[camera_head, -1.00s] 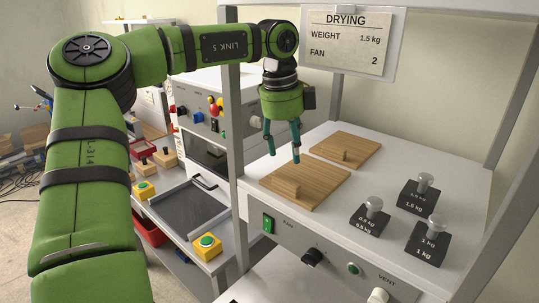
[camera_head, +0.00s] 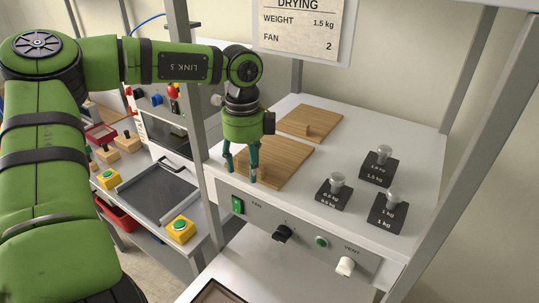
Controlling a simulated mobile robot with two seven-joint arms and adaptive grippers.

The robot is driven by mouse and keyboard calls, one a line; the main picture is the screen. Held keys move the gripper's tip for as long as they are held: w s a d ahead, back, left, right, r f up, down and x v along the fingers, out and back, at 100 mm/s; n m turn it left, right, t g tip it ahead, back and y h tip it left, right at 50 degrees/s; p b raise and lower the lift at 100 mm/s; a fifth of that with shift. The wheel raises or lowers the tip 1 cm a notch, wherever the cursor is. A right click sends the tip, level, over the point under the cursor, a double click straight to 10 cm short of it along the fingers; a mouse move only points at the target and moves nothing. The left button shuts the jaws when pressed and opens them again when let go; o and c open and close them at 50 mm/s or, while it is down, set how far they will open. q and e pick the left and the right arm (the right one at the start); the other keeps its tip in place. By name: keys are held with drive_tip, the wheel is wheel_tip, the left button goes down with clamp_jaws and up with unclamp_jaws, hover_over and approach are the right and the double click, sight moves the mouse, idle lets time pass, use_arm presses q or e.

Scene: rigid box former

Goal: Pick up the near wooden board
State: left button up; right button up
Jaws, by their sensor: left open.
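The near wooden board (camera_head: 287,163) lies flat on the white top of the drying unit (camera_head: 395,225). My left gripper (camera_head: 240,176) is open and points down over the board's left, near part. Its two teal fingers are spread, one on each side of the board's small wooden handle, which is mostly hidden by them. I cannot tell whether the fingertips touch the board. The far wooden board (camera_head: 312,119), with its own handle, lies just behind. My right gripper is not in view.
Black weights marked 0.5 kg (camera_head: 333,196), 1 kg (camera_head: 388,214) and 1.5 kg (camera_head: 378,168) stand to the right on the same top. Grey posts (camera_head: 190,90) frame the unit. A sign (camera_head: 302,30) hangs above. Knobs and buttons line the front panel.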

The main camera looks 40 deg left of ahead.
use_arm(q)
clamp_jaws()
drive_tip(key=shift+r, duration=0.1)
